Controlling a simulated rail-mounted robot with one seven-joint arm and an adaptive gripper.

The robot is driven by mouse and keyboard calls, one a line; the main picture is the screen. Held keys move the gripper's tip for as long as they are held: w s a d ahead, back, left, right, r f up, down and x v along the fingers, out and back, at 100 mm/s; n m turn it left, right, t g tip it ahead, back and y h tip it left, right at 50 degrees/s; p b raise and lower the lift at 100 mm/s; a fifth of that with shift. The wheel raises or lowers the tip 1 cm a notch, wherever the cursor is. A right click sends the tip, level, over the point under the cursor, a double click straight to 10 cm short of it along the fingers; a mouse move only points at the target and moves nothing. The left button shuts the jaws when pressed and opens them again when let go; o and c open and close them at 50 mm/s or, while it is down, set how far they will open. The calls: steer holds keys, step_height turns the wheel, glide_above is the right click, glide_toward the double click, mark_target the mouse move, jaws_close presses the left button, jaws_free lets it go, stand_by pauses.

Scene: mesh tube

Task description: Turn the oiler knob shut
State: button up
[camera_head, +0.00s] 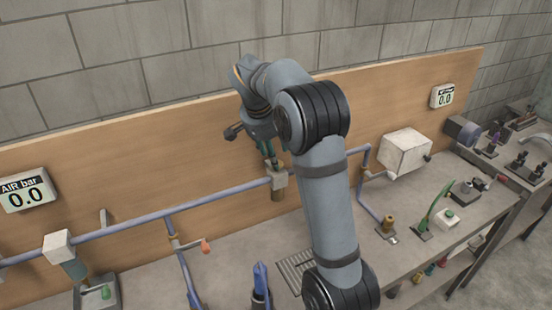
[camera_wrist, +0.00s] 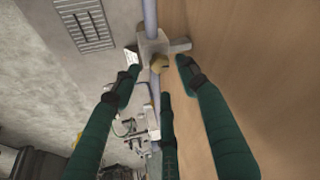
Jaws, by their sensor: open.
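The oiler appears to be the pale block (camera_head: 279,181) on the blue pipe, with a brownish cup (camera_head: 278,195) below it. In the wrist view the block (camera_wrist: 153,45) carries a small brass-coloured knob (camera_wrist: 160,65). My gripper (camera_head: 271,163) is just above the block in the head view, partly hidden by my arm. In the wrist view its green fingers (camera_wrist: 160,76) are spread around the knob's place in the picture, with gaps between them and the knob. I see no contact. The knob itself cannot be made out in the head view.
The blue pipe (camera_head: 140,218) runs along the wooden backboard (camera_head: 130,150). A white box (camera_head: 404,152) is at right. A gauge (camera_head: 25,190) reads 0.0. The bench holds a floor grate (camera_head: 294,264), a purple-blue tool (camera_head: 260,280) and a green-handled item (camera_head: 432,208).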

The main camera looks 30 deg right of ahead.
steer(key=shift+p+x, duration=0.3)
steer(key=shift+x, duration=1.75)
steer(key=shift+c, duration=0.3)
steer(key=shift+r, duration=0.1)
jaws_close()
